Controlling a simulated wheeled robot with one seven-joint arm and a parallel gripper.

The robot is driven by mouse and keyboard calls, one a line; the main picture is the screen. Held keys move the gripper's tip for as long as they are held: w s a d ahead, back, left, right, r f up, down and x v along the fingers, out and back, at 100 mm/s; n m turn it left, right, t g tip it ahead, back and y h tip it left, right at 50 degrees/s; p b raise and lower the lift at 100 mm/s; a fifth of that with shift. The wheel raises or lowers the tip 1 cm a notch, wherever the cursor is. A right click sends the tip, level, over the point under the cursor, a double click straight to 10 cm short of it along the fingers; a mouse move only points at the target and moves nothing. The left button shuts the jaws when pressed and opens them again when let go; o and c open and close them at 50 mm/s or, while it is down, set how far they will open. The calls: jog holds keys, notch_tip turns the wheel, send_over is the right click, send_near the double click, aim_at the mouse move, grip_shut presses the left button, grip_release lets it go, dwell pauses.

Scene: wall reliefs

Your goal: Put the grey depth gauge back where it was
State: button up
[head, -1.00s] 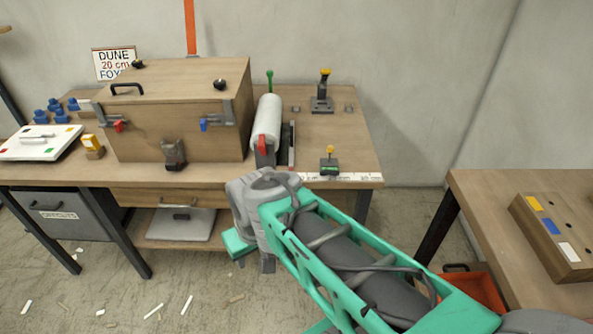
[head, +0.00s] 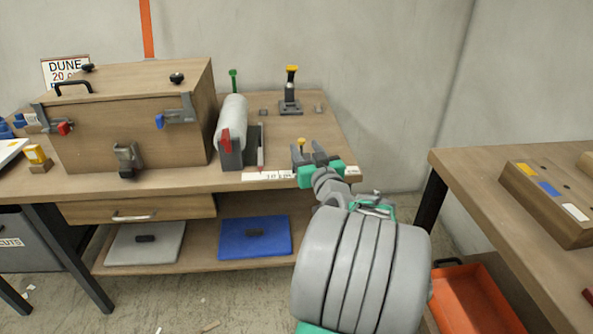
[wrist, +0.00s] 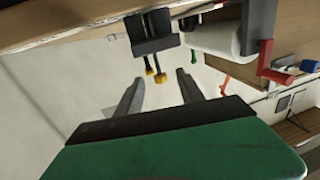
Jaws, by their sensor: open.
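My gripper (head: 309,155) is open and empty at the front right edge of the workbench, fingers pointing toward the back. A small dark piece with a yellow knob (head: 301,142) stands there, mostly hidden behind my gripper. In the wrist view, which is upside down, a dark block (wrist: 152,44) with yellow-tipped rods shows beyond and between my open fingers (wrist: 160,92), apart from them. A grey upright stand with a yellow top (head: 290,92) is further back on the bench. I cannot tell which of these is the grey depth gauge.
A white roll (head: 231,122) in a grey holder stands left of my gripper, beside a wooden box (head: 130,125). A marked white strip (head: 266,176) runs along the bench edge. A second table (head: 470,175) and an orange bin (head: 475,300) are at right.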

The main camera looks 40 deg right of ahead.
jog(key=x, duration=0.7)
jog(key=shift+b, duration=0.35)
jog(key=shift+s, duration=0.1)
jog(key=shift+c, duration=0.3)
grip_shut()
dwell(0.4)
